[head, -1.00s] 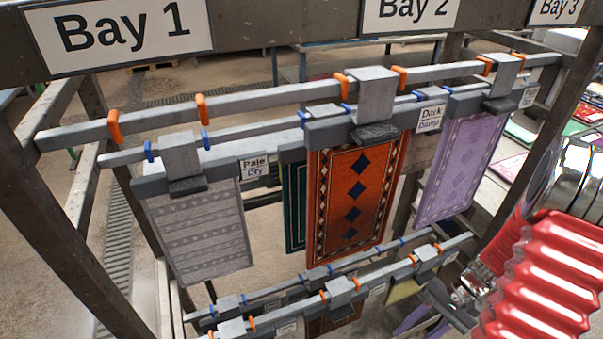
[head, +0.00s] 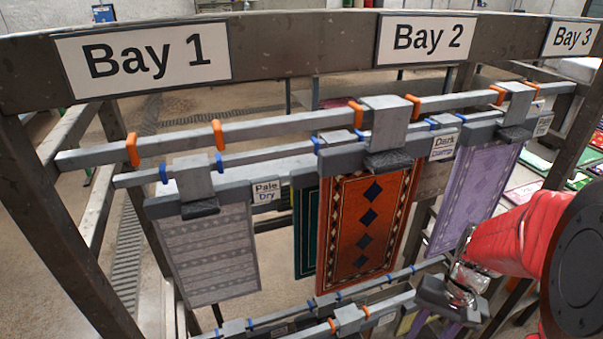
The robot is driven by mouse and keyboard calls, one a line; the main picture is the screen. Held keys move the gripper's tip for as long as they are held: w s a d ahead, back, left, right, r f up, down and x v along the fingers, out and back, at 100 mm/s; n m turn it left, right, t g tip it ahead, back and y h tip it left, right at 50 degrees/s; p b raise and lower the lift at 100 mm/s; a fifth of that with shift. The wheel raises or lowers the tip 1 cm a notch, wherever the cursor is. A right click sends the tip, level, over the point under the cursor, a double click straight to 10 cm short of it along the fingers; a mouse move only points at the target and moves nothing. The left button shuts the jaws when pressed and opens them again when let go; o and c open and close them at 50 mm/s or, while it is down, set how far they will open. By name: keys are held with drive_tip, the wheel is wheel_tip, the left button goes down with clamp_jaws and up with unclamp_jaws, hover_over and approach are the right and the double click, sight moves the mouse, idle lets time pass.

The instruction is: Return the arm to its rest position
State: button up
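My arm (head: 510,240), in a red sleeve with a dark round joint cover, reaches in from the right edge of the head view. My gripper (head: 452,298) is at the arm's end, a metal wrist with a dark grey end, at the lower right in front of the rack. It overlaps the lower rail area in the picture. Whether its fingers are apart or together does not show. No rug is clearly seen in it; a purple piece shows just below it, and I cannot tell if they touch.
A dark metal rack (head: 300,48) bears signs for Bay 1, Bay 2 and Bay 3. A grey rug (head: 210,255), an orange rug (head: 365,230) and a lilac rug (head: 470,195) hang from its upper rails. Lower rails (head: 350,318) run beneath. More rugs lie at the far right.

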drive_tip(key=s+a+r+n+t+h, duration=0.1)
drive_tip(key=a+r+n+t, duration=0.2)
drive_tip(key=a+r, duration=0.3)
drive_tip(key=s+a+r+n+t+h, duration=0.1)
drive_tip(key=a+r+n+t, duration=0.2)
drive_tip(key=r, duration=0.9)
drive_tip(key=a+t, duration=0.1)
drive_tip(key=a, duration=0.1)
drive_tip(key=shift+a+r, duration=0.25)
drive_tip(key=shift+a, duration=0.15)
